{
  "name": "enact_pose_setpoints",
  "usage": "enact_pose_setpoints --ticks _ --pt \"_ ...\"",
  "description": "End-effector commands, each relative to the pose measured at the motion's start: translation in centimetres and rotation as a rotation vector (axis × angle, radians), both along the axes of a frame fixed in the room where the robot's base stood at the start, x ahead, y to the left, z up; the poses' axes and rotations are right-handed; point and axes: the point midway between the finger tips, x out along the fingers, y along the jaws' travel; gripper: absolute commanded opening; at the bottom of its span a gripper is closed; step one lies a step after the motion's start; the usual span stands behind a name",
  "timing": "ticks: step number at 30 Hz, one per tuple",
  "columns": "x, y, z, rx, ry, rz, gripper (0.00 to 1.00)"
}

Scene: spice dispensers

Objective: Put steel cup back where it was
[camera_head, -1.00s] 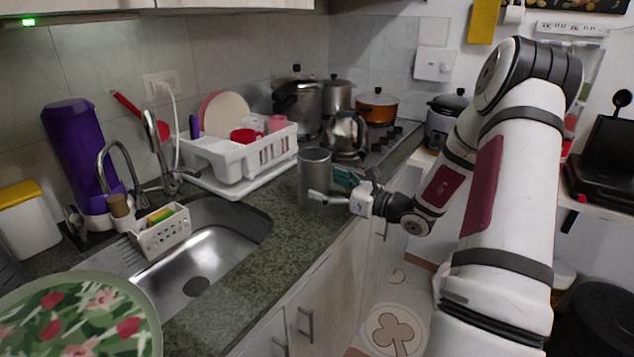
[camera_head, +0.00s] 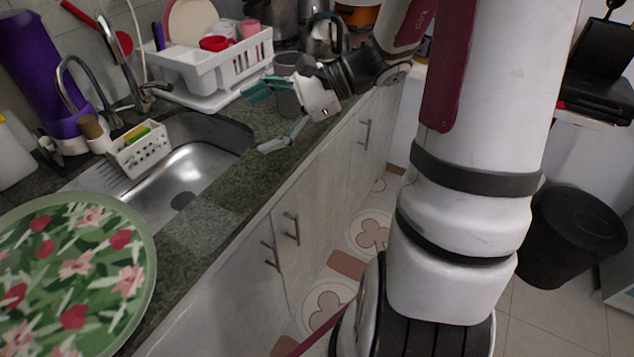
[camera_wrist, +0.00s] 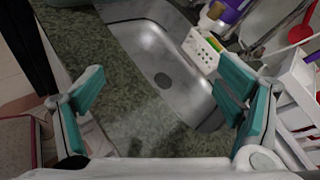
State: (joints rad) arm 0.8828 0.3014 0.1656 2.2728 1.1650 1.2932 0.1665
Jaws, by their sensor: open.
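The steel cup (camera_head: 288,97) stands upright on the granite counter (camera_head: 243,158), just right of the dish rack in the head view. My gripper (camera_head: 262,118) is in front of the cup and hides part of it. Its fingers are spread wide with nothing between them, and they point left toward the sink. In the wrist view my gripper (camera_wrist: 158,105) is open and empty above the counter and sink edge. The cup does not show in the wrist view.
The sink (camera_head: 185,185) with a sponge caddy (camera_head: 140,152) lies left of my gripper. A white dish rack (camera_head: 215,72) stands behind it. A kettle (camera_head: 322,42) stands beyond the cup. A floral round tray (camera_head: 75,262) is at near left.

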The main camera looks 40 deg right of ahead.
Motion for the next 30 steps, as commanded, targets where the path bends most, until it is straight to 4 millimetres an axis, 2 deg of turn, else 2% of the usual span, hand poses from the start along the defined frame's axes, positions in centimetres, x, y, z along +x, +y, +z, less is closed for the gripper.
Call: enact_pose_setpoints --ticks 1,4,7,11,15,21,25,30 --pt "-1.4 2.5 0.7 -0.088 -0.015 0.102 0.87" --pt "-4.8 6.0 1.4 -0.255 -0.044 0.296 0.87" --pt "-8.4 8.4 1.8 -0.425 -0.086 0.482 0.87" --pt "-12.8 10.0 2.2 -0.643 -0.156 0.708 0.87" --pt "-17.1 10.1 2.6 -0.879 -0.257 0.929 0.87" --pt "-21.1 8.3 3.3 -1.190 -0.419 1.177 0.87" --pt "-22.3 7.1 3.8 -1.328 -0.498 1.268 0.87" --pt "-22.8 6.3 4.0 -1.407 -0.543 1.317 0.87"
